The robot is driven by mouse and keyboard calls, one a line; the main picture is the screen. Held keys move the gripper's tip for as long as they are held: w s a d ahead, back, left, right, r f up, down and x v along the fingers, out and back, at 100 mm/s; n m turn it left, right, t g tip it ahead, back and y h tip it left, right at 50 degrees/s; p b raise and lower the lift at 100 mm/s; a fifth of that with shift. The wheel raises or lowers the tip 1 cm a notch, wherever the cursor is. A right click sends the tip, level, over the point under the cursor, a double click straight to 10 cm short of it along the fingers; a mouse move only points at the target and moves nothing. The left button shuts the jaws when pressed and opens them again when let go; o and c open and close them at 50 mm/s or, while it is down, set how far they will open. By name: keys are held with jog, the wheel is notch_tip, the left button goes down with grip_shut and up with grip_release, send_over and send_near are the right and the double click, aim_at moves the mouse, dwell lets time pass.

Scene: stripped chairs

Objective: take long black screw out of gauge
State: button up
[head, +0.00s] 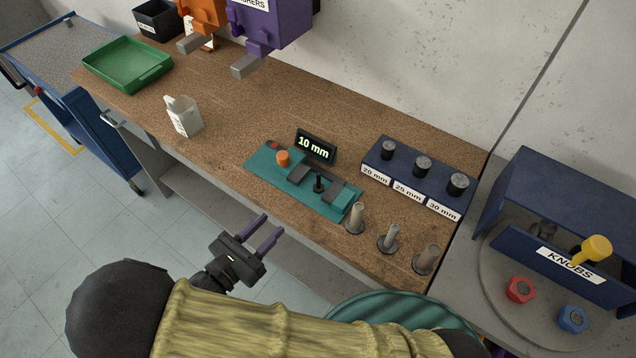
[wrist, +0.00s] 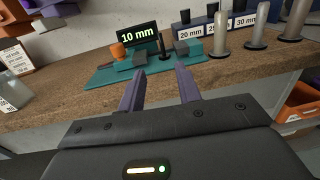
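The teal gauge (head: 318,199) lies near the front edge of the brown workbench, with an orange knob (head: 283,158) and a display (head: 315,147) reading "10 mm". A black screw (head: 319,182) stands upright in the gauge, between its two grey blocks; it also shows in the wrist view (wrist: 162,46). Its lower end is hard to make out. My gripper (head: 267,232) is open and empty, in front of the bench and apart from the gauge. In the wrist view its two purple fingers (wrist: 160,90) point toward the gauge.
A blue rack (head: 415,184) labelled 20, 25 and 30 mm holds black screws behind the gauge. Three grey screws, one here (head: 388,238), stand to its right. A white container (head: 184,117) and green tray (head: 127,64) are left.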

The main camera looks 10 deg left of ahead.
jog(key=p, duration=0.2)
send_near(319, 182)
jog(key=w, duration=0.1)
jog(key=w+d+r, duration=0.1)
jog(key=w, duration=0.1)
jog(key=shift+w+d+r, duration=0.1)
jog(key=shift+w+r, duration=0.1)
jog(key=p+x, duration=0.2)
jog(key=x, duration=0.3)
jog(key=shift+d, duration=0.1)
dwell(0.3)
grip_shut()
